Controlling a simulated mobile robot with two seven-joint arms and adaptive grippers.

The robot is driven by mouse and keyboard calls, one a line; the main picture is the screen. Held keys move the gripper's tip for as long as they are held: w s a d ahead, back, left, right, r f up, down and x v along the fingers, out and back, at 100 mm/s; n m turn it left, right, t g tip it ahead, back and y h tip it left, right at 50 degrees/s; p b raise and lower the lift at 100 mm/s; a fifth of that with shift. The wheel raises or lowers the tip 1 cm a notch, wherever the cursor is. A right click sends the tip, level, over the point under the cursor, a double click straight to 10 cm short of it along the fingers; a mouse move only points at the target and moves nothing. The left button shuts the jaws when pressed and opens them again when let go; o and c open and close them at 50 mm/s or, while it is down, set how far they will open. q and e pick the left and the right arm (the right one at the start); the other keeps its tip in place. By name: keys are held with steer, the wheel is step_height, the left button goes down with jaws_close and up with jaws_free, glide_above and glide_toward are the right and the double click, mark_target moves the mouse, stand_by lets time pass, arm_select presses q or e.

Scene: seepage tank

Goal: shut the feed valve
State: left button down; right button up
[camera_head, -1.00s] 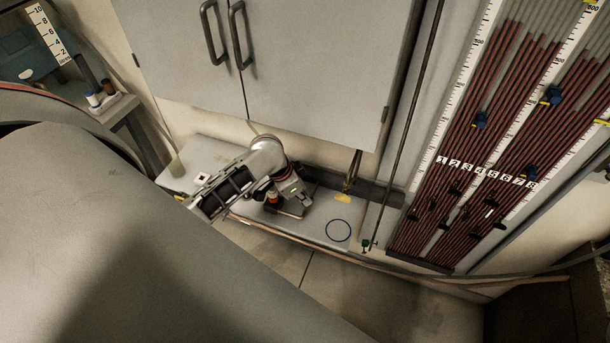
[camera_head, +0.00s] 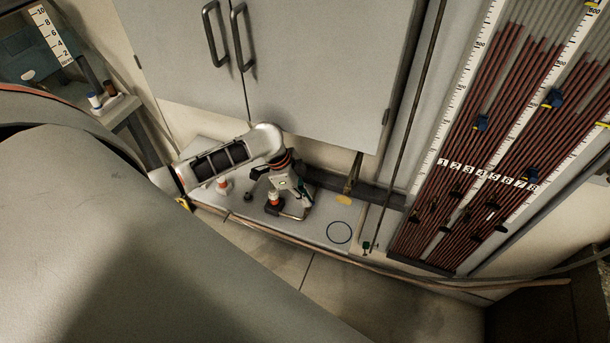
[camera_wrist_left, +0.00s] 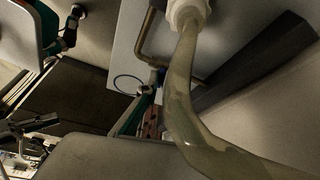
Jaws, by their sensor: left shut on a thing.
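My left gripper (camera_head: 303,194) is over the grey bench, pointing down beside a bent brass-coloured pipe (camera_head: 292,214). It is shut on a small part with a dark green edge, which looks like the feed valve's handle. The jaws mostly cover it, so I cannot tell its angle. In the left wrist view the brass pipe (camera_wrist_left: 146,48) shows near a white fitting (camera_wrist_left: 187,12) with a clear hose (camera_wrist_left: 181,95). My right gripper is not in view.
An orange-and-white object (camera_head: 273,201) stands just left of the gripper, and another (camera_head: 222,185) farther left. A blue ring (camera_head: 339,232) lies on the bench to the right. The grey cabinet (camera_head: 320,80) rises behind; the numbered tube board (camera_head: 480,150) is right.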

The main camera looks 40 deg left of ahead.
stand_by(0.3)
arm_select(q)
steer(key=c, duration=2.2)
jaws_free()
steer(key=shift+s+a+r, duration=0.1)
steer(key=shift+a+r, duration=0.1)
steer(key=shift+r, duration=0.3)
steer(key=s+a+r, duration=0.1)
steer(key=s+a, duration=0.1)
steer(key=a, duration=0.2)
steer(key=s+a+r, duration=0.1)
steer(key=s+a, duration=0.1)
steer(key=a, duration=0.2)
steer(key=s+a+r, duration=0.1)
steer(key=s+a, duration=0.1)
steer(key=a, duration=0.2)
steer(key=shift+s+r, duration=0.15)
steer(key=shift+r, duration=0.15)
